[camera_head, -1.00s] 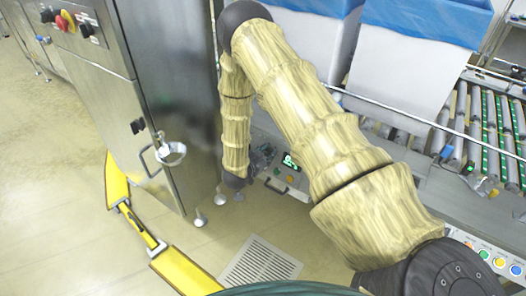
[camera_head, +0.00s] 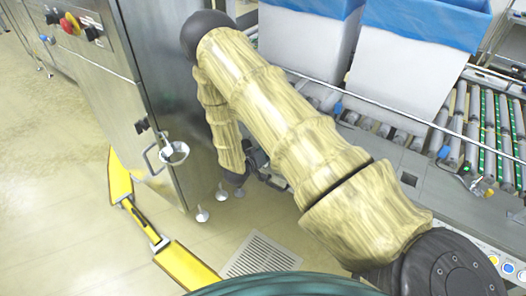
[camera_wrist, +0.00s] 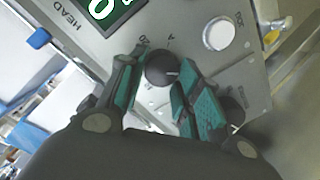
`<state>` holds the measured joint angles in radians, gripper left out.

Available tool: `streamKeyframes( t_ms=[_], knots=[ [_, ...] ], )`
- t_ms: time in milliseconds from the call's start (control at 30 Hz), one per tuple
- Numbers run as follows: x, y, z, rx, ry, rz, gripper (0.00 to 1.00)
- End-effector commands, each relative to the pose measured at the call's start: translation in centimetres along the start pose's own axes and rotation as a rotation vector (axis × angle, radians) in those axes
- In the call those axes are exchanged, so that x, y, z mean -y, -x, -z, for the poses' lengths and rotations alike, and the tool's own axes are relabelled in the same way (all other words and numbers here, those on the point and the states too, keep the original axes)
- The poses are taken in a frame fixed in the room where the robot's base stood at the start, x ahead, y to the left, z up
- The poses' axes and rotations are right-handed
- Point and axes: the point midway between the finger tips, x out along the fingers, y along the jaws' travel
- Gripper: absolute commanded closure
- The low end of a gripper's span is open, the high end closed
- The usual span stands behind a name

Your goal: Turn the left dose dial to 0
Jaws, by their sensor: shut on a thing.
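In the wrist view, a round black dial (camera_wrist: 160,72) with a pale pointer line sits on a grey panel (camera_wrist: 182,22). My gripper (camera_wrist: 154,68) has its teal-padded fingers on both sides of this dial and is shut on it. The pointer line points toward the right finger. Printed marks, including an "A", surround the dial, but I cannot read a 0 there. A second dark knob (camera_wrist: 234,110) is partly hidden beyond the right finger. In the head view my gripper is mostly hidden by my arm, low beside the conveyor.
In the head view, a steel cabinet (camera_head: 150,95) stands left of my arm, and blue-lined white boxes (camera_head: 405,70) stand on the roller conveyor (camera_head: 480,130).

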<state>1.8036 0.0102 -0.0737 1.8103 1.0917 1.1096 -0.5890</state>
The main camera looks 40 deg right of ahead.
Motion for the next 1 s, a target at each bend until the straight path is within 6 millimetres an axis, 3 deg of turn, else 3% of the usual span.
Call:
streamKeyframes(
  t_ms=[300, 800, 833, 933, 1000],
  knots=[
    [-0.49, -0.22, -0.23, 0.01, 0.109, -0.011, 0.9],
    [-0.59, -0.24, -0.44, 0.014, 0.129, -0.012, 0.9],
    [-0.59, -0.24, -0.45, 0.014, 0.129, -0.012, 0.65],
    [-0.52, -0.2, -0.45, 0.014, 0.129, -0.011, 0.46],
    [-0.33, -0.12, -0.34, 0.012, 0.129, -0.008, 0.44]
  ],
)
